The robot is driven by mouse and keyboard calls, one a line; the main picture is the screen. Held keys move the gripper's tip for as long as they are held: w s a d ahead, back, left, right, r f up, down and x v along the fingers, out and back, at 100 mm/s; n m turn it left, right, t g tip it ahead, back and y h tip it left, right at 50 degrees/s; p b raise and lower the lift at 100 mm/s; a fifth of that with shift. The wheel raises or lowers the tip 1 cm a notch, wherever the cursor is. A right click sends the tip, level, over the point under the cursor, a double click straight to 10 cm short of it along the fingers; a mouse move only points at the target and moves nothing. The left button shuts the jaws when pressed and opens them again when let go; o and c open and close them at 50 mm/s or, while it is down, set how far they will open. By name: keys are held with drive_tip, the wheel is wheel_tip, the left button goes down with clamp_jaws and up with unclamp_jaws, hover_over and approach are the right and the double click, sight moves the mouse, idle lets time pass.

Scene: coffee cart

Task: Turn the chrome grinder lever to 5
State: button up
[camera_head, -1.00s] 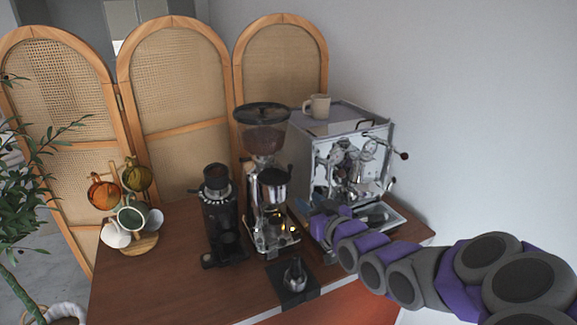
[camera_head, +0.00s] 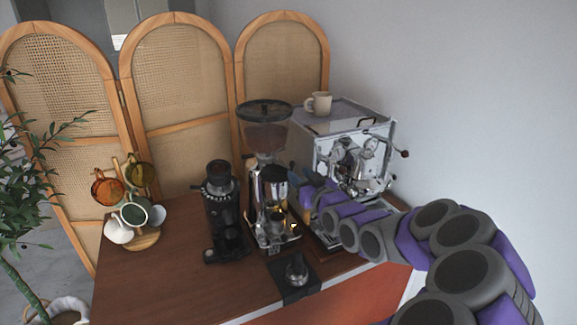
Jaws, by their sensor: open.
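The chrome grinder (camera_head: 264,190) with a dark bean hopper (camera_head: 264,128) stands in the middle of the wooden counter. Its lever and any number marks are too small to make out. My gripper (camera_head: 298,186) is open, just right of the chrome grinder's upper body, with my arm reaching in from the lower right. The fingertips are small in the picture, and I cannot tell whether they touch the grinder.
A black grinder (camera_head: 222,210) stands close on the left. The espresso machine (camera_head: 350,150), with a cup (camera_head: 318,103) on top, stands behind my arm. A tamper (camera_head: 296,270) sits on a dark mat at the front edge. A mug tree (camera_head: 140,238) is at left.

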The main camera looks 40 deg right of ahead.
sight(293, 165)
drive_tip(key=x, duration=0.7)
drive_tip(key=shift+w+f, duration=0.2)
drive_tip(key=shift+w, duration=0.1)
drive_tip(key=shift+d+r+b, duration=0.1)
drive_tip(key=shift+r+b, duration=0.05)
drive_tip(key=shift+b, duration=0.15)
drive_tip(key=shift+d, duration=0.9)
drive_tip(key=shift+a, duration=0.55)
drive_tip(key=c, duration=0.5)
drive_tip(key=shift+d, duration=0.1)
clamp_jaws()
drive_tip(key=shift+d, duration=0.15)
